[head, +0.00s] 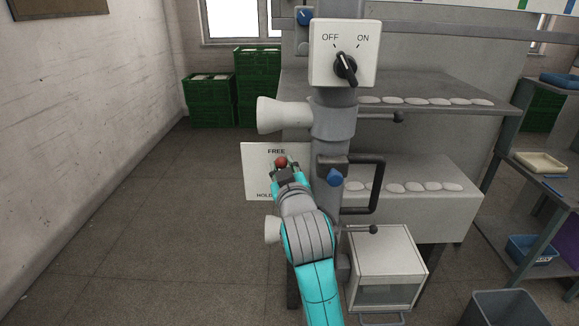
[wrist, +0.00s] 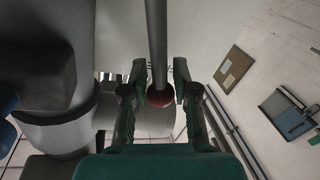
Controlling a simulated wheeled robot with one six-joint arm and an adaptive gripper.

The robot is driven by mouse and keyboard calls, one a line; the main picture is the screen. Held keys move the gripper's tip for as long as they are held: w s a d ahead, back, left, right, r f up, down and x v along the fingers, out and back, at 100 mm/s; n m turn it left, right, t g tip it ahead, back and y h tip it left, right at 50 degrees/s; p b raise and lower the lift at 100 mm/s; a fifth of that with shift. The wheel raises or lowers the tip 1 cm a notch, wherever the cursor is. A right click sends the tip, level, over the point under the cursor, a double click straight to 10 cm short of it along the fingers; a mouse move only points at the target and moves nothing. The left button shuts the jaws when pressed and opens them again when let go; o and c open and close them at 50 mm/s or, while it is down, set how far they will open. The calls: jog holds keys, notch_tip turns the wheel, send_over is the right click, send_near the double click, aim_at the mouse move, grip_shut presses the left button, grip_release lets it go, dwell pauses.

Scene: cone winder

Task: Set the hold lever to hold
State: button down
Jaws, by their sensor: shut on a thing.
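The hold lever has a red ball knob (head: 281,161), seen in the head view just below the word FREE on a white plate (head: 256,174). HOLD is lettered at the plate's bottom, partly hidden by my arm. My gripper (head: 283,168) is at the knob, its fingers on either side. In the wrist view the red knob (wrist: 161,97) sits between the two green fingers of my gripper (wrist: 158,84), which is shut on it. The lever's grey rod (wrist: 157,40) runs up from the knob in that view.
A grey post (head: 332,160) stands right of the plate, with a white cone (head: 283,115) above it. An OFF/ON switch box (head: 344,54) is higher up. A dark handle (head: 379,185) and white box (head: 387,265) lie right. Floor at left is clear.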

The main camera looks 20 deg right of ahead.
jog(key=a+f+n, duration=0.1)
jog(key=n, duration=0.1)
jog(key=w+a+f+n, duration=0.1)
jog(key=a+n, duration=0.1)
jog(key=shift+a+g, duration=0.2)
jog(key=shift+g, duration=0.2)
jog(key=f+n, duration=0.1)
jog(key=a+n, duration=0.1)
jog(key=a+f+n, duration=0.1)
jog(key=shift+w+f+g+h, duration=0.3)
jog(key=shift+w+h, duration=0.05)
jog(key=shift+h, duration=0.05)
jog(key=f+n, duration=0.2)
jog(key=n, duration=0.1)
jog(key=shift+w+a+f+g+h, duration=0.15)
jog(key=shift+a+f+g+h, duration=0.15)
jog(key=shift+a+f+h, duration=0.1)
jog(key=shift+f+n+h, duration=0.3)
jog(key=shift+f+n, duration=0.8)
jog(key=shift+f, duration=0.1)
jog(key=c, duration=1.2)
grip_release()
